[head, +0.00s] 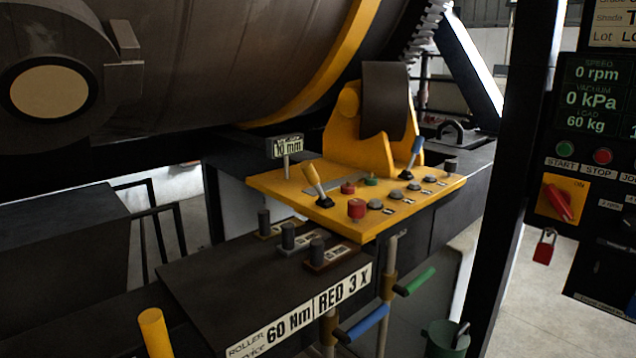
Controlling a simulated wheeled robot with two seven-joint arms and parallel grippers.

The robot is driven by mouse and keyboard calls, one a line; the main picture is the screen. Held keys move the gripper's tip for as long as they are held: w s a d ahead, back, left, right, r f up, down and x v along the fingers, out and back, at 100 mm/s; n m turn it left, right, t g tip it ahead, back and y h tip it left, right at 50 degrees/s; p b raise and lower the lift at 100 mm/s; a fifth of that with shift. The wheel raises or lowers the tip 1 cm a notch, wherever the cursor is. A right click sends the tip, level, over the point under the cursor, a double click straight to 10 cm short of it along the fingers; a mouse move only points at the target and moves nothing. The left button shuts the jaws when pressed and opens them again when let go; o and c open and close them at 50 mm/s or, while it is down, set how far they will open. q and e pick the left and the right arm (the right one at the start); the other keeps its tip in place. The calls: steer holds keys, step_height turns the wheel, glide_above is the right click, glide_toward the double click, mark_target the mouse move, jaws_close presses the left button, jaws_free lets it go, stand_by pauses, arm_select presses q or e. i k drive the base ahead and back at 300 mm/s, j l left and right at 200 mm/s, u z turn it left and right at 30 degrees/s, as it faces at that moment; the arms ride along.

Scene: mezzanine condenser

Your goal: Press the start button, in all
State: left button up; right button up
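The green start button (565,149) sits on a dark upright control panel (590,226) at the right, above a label reading START. A red stop button (602,156) is just right of it, above a STOP label. The panel's display (595,97) above reads 0 rpm, 0 kPa and 60 kg. Neither gripper shows in the head view. Nothing covers the start button.
A red rotary switch (558,201) and red padlock (544,247) are below the button. A dark post (515,150) stands left of the panel. A yellow console (290,188) with levers and several buttons, including a green one (371,182), is mid-view. A large drum (240,60) is behind.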

mark_target(563, 148)
steer(key=z, duration=1.45)
